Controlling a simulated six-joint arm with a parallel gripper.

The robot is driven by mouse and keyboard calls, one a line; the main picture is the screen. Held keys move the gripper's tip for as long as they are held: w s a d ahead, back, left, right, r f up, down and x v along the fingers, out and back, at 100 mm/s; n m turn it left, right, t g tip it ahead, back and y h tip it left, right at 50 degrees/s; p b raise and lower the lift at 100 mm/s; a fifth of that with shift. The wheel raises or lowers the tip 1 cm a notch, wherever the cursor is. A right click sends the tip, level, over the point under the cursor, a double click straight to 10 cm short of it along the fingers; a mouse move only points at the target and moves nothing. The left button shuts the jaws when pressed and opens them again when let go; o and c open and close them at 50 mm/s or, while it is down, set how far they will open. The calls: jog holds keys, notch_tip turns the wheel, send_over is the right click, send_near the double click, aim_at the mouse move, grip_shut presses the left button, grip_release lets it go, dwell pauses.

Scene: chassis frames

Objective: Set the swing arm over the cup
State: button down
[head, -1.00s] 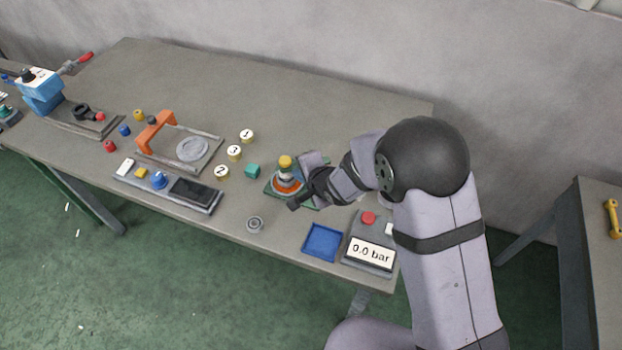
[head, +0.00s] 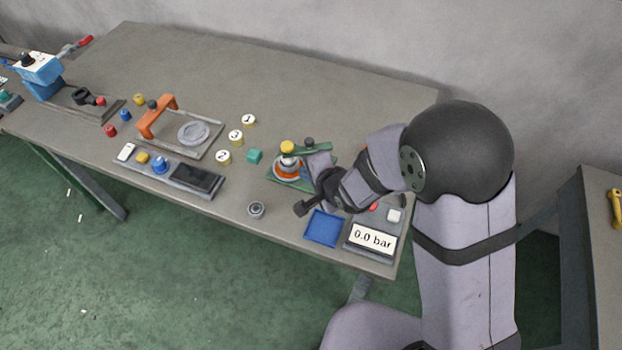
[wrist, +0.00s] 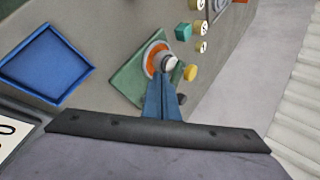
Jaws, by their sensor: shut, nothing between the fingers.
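The cup (head: 284,170), with an orange band, stands on a green base plate (head: 277,181). The cup also shows in the wrist view (wrist: 154,56). The green swing arm (head: 318,149) runs between a yellow knob (head: 287,147) and a dark knob (head: 309,142). The yellow knob appears above the cup in the head view; I cannot tell how exactly the arm lines up with it. My gripper (wrist: 167,84) is shut and empty. Its fingers reach close to the cup and swing arm in the wrist view; contact is unclear. My wrist hides the plate's right part in the head view.
A blue tray (head: 322,229) and a pressure box reading 0.0 bar (head: 374,238) lie at the front right. A teal cube (head: 254,156) and numbered discs (head: 235,135) are left of the plate. A grey round part (head: 256,209) sits near the front edge. The table's back is clear.

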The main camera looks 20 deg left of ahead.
jog(key=s+a+v, duration=0.1)
jog(key=v, duration=0.6)
jog(key=shift+s+b, duration=0.15)
jog(key=shift+b, duration=0.25)
jog(key=shift+r, duration=0.1)
jog(key=s+d+f+n+g+h, duration=0.35)
jog(key=s+d+n, duration=0.25)
jog(key=d+n, duration=0.2)
jog(key=s+d+f+n+g+h, duration=0.2)
jog(key=s+d+f+n+h, duration=0.25)
jog(key=d+n, duration=0.3)
jog(key=d+r+m, duration=0.3)
jog(key=d, duration=0.5)
jog(key=w+d+r+m, duration=0.1)
jog(key=d+r+m, duration=0.3)
jog(key=d, duration=0.4)
jog(key=shift+d+y, duration=0.2)
jog(key=shift+y, duration=0.2)
